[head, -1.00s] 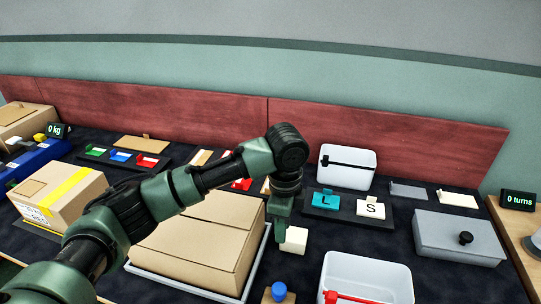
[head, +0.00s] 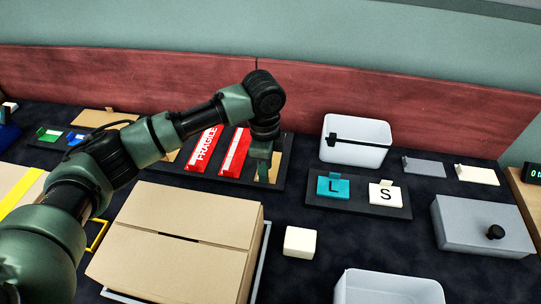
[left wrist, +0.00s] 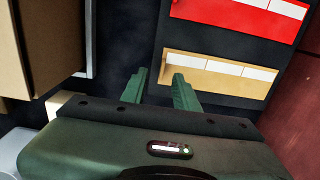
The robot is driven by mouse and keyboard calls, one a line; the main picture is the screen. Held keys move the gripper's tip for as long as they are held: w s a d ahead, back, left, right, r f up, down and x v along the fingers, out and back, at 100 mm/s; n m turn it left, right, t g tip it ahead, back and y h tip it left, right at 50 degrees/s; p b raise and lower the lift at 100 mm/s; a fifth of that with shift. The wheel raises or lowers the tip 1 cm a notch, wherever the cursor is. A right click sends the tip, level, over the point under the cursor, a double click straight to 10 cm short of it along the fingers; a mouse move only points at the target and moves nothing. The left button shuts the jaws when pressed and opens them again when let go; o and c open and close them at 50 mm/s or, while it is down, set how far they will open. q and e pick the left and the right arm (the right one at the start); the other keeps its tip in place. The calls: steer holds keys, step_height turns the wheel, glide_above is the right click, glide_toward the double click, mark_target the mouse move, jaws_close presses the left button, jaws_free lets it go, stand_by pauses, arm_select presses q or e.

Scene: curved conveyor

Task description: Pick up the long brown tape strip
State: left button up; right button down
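A brown tape strip with pale segments along one edge lies at the right end of a dark tray, partly behind my left gripper (head: 262,163) in the head view (head: 273,167). It shows more fully in the left wrist view (left wrist: 215,74). Another brown strip (head: 171,155), left of the red strips, is mostly hidden by my arm, so I cannot compare their lengths. My left gripper points down by the right-hand strip. In the left wrist view its fingers (left wrist: 160,84) are apart, empty, just off the strip's left end. My right gripper is not in view.
Red FRAGILE strips (head: 204,149) lie beside the brown one. A closed carton (head: 180,240) and a white block (head: 302,242) stand nearer. L (head: 333,188) and S (head: 386,195) tags and a white bin (head: 355,152) stand right.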

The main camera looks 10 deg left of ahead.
mark_target(273, 173)
arm_select(q)
steer(key=f, duration=0.3)
steer(key=shift+w+a, duration=0.15)
steer(key=shift+a, duration=0.05)
steer(key=shift+f, duration=0.2)
steer(key=c, duration=0.6)
jaws_close()
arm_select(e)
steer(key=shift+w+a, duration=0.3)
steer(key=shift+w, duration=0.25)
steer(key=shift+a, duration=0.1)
